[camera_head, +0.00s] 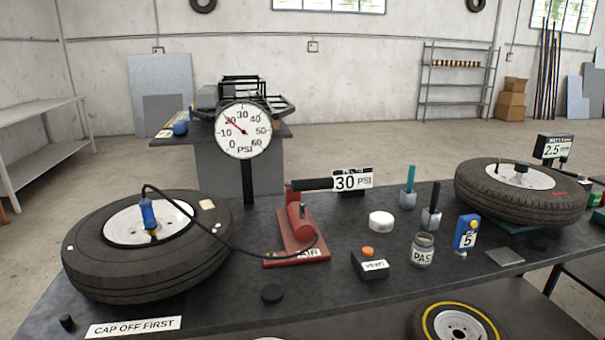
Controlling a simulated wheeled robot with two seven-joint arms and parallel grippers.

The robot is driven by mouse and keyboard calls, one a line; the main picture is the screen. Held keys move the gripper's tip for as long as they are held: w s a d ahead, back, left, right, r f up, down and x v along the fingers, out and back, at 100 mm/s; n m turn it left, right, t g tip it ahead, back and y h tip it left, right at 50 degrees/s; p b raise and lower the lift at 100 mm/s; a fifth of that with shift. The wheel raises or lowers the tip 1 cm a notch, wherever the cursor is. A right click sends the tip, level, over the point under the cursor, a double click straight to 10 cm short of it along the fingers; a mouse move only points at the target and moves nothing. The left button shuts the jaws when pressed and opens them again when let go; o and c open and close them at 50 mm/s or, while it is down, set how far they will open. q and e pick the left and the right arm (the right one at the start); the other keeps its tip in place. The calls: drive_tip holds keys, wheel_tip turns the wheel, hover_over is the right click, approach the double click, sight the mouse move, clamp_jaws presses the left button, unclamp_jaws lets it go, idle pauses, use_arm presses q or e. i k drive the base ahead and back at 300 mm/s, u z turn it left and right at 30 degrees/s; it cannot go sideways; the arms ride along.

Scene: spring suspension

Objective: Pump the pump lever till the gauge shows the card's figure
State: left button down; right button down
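The red pump (297,225) stands on its red base plate on the dark table. Its lever (312,185) has a black grip and lies about level, pointing right. The round white gauge (243,143) stands on a black post behind; its red needle points up and left, near the 20 mark. The card (352,181) reads 30 PSI; the lever's end is close to it, and I cannot tell if they touch. A black hose (230,241) runs from the pump to a blue chuck (148,213) at the left tyre (85,262). Neither gripper is in view.
A black box with an orange button (368,262), a white tub (381,221), a PAS jar (422,250) and a blue meter (466,232) stand right of the pump. Another tyre (520,200) lies at the right.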

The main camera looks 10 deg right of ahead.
sight(320, 183)
drive_tip(key=u, duration=0.55)
drive_tip(key=k, duration=1.25)
drive_tip(key=u, duration=0.55)
drive_tip(key=i, duration=0.85)
drive_tip(key=z, duration=0.9)
drive_tip(key=i, duration=1.2)
drive_tip(key=z, duration=0.95)
